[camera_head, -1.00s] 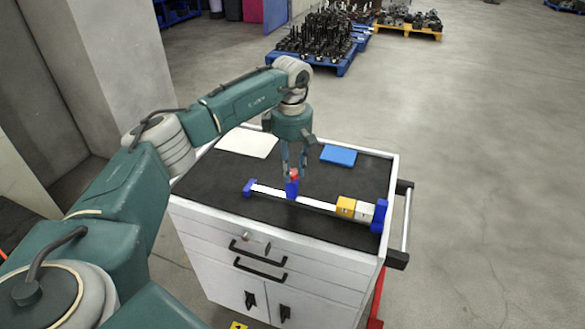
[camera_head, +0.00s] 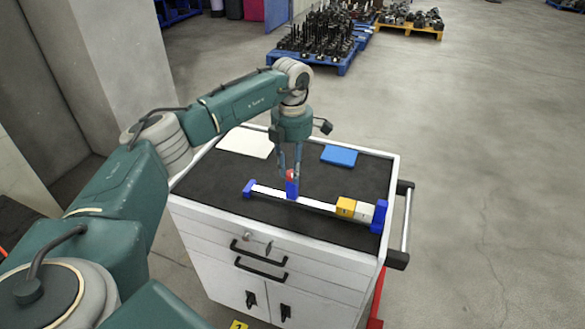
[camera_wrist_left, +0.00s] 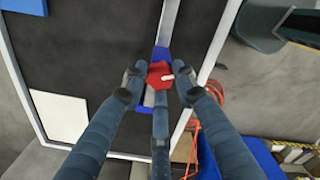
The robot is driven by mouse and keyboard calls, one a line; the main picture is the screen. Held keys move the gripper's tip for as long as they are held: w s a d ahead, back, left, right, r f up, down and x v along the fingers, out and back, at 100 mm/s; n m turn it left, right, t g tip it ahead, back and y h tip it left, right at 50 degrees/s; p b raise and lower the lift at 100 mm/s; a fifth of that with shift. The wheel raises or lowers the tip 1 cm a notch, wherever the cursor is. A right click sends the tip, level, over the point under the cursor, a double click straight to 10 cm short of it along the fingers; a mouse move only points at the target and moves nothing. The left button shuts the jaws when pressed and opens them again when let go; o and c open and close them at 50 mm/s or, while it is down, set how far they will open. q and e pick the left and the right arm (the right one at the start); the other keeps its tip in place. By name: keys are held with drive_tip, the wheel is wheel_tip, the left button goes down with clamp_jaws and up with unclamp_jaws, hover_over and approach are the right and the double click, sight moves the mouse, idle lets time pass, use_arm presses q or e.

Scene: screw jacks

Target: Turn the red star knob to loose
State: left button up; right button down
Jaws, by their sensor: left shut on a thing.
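The red star knob (camera_head: 290,175) sits on top of a blue upright block (camera_head: 292,189) on a white rail (camera_head: 315,203) on the cart top. In the left wrist view the red knob (camera_wrist_left: 159,75) lies between the fingertips, with a small white mark on its right part. My left gripper (camera_head: 291,172) points straight down from above and is shut on the knob. Its fingers (camera_wrist_left: 160,85) stand on either side of the knob in the wrist view. The fingers partly hide the knob in the head view. My right gripper is not in view.
The rail has blue end blocks (camera_head: 249,188) and, towards its right end, a yellow block (camera_head: 345,207) and a white block (camera_head: 364,211). A white sheet (camera_head: 246,142) and a blue flat block (camera_head: 339,155) lie farther back on the dark cart top (camera_head: 220,178).

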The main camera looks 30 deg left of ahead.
use_arm(q)
drive_tip(key=n, duration=0.6)
drive_tip(key=shift+s+d+f+n, duration=0.1)
drive_tip(key=shift+s+n, duration=0.05)
drive_tip(key=shift+n, duration=0.15)
drive_tip(key=n, duration=0.3)
drive_tip(key=n+p, duration=0.1)
drive_tip(key=n, duration=0.1)
drive_tip(key=shift+d, duration=0.25)
drive_tip(key=shift+n, duration=0.4)
drive_tip(key=o, duration=1.2)
drive_tip(key=shift+c, duration=0.2)
drive_tip(key=shift+r, duration=0.3)
wheel_tip(320, 180, up, 12)
drive_tip(key=shift+f, duration=0.25)
